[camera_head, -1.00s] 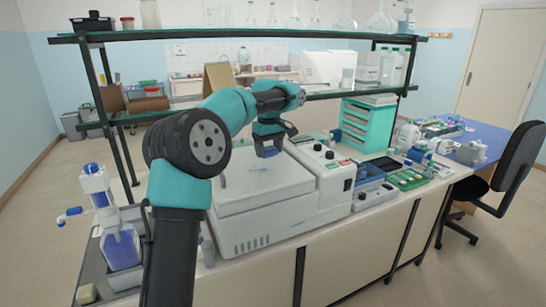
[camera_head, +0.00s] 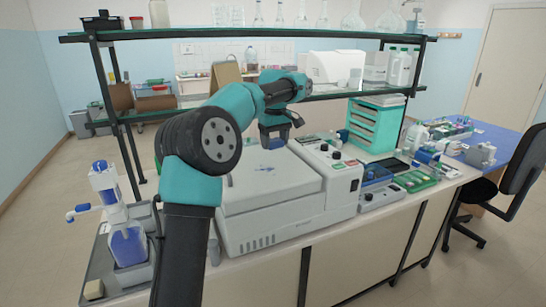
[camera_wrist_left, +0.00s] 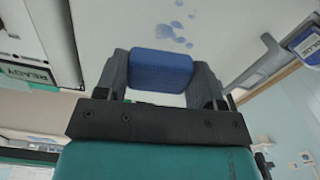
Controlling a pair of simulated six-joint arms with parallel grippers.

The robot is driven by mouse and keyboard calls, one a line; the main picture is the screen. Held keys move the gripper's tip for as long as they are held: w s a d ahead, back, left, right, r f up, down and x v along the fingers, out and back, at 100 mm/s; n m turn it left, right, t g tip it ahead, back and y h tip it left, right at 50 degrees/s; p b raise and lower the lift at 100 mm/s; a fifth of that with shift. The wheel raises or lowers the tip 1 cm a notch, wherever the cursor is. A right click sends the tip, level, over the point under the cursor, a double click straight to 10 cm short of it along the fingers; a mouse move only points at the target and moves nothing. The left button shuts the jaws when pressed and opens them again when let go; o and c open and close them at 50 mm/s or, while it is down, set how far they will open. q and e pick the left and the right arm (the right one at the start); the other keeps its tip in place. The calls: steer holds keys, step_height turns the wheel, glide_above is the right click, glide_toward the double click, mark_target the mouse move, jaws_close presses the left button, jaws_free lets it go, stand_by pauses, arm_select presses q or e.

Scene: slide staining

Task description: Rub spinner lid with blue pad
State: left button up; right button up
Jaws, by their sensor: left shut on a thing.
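The spinner is a white box-shaped machine with a flat pale lid (camera_head: 285,190), in the middle of the bench. Blue smears (camera_head: 264,169) mark the lid; in the left wrist view they show as several pale blue spots (camera_wrist_left: 172,32). My left gripper (camera_head: 277,138) is over the back part of the lid, shut on the blue pad (camera_wrist_left: 160,70). The pad sits between both fingers in the left wrist view, with the lid (camera_wrist_left: 225,25) beyond it. I cannot tell whether the pad touches the lid. My right gripper is not in view.
A control panel with knobs (camera_head: 330,160) adjoins the lid on the right. A teal drawer unit (camera_head: 372,127) stands behind it. A glass shelf (camera_head: 240,33) spans above the bench. A blue-topped wash bottle (camera_head: 127,245) stands at the left end.

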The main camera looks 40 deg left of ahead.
arm_select(q)
steer(key=shift+w+a+f, duration=0.1)
steer(key=shift+w+a, duration=0.2)
steer(key=shift+a, duration=0.15)
steer(key=shift+f, duration=0.1)
